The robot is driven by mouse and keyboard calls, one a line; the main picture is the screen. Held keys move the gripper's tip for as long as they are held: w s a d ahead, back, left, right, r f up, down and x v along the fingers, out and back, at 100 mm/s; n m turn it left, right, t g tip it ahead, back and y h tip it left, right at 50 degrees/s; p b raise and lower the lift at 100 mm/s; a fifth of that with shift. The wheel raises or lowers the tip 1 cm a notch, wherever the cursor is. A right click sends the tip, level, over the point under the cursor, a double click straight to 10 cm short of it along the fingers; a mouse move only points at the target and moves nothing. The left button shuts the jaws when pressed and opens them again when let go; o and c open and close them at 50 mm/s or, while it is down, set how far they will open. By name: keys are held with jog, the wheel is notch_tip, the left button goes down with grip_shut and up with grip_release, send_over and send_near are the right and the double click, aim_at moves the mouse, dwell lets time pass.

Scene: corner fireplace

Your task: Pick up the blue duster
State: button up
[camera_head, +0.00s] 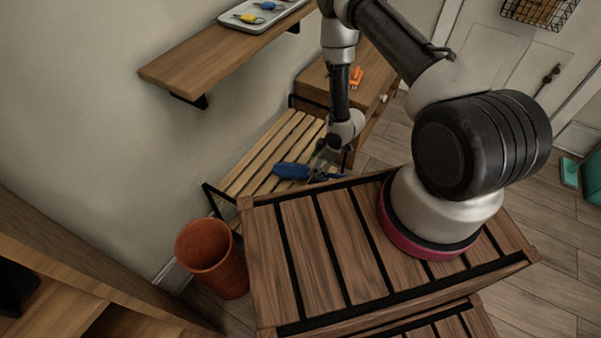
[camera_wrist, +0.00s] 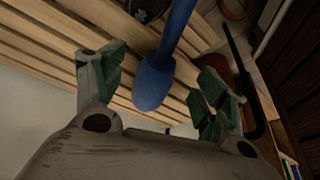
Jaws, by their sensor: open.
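The blue duster (camera_head: 291,171) lies on a slatted wooden bench (camera_head: 262,160) in the head view, and my gripper (camera_head: 322,158) is at its right end. In the wrist view the duster (camera_wrist: 155,82) shows as a blue shaft with a wider rounded end, running from the top down between the fingers. My gripper (camera_wrist: 160,92) is open, with one green-padded finger on each side of the duster. The fingers look apart from it. The duster's far end is cut off by the top of the wrist view.
A wall shelf (camera_head: 205,62) with a white tray (camera_head: 262,14) hangs above the bench. A terracotta pot (camera_head: 212,258) stands at the bench's near end. A wooden cabinet (camera_head: 368,92) with an orange item (camera_head: 356,77) stands beyond. Open floor lies to the right.

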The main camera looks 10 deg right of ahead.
jog(key=x, duration=0.5)
jog(key=shift+s+f, duration=0.15)
jog(key=shift+f, duration=0.3)
jog(key=shift+c, duration=0.2)
jog(key=c, duration=1.2)
jog(key=shift+r, duration=0.15)
notch_tip(320, 180, up, 28)
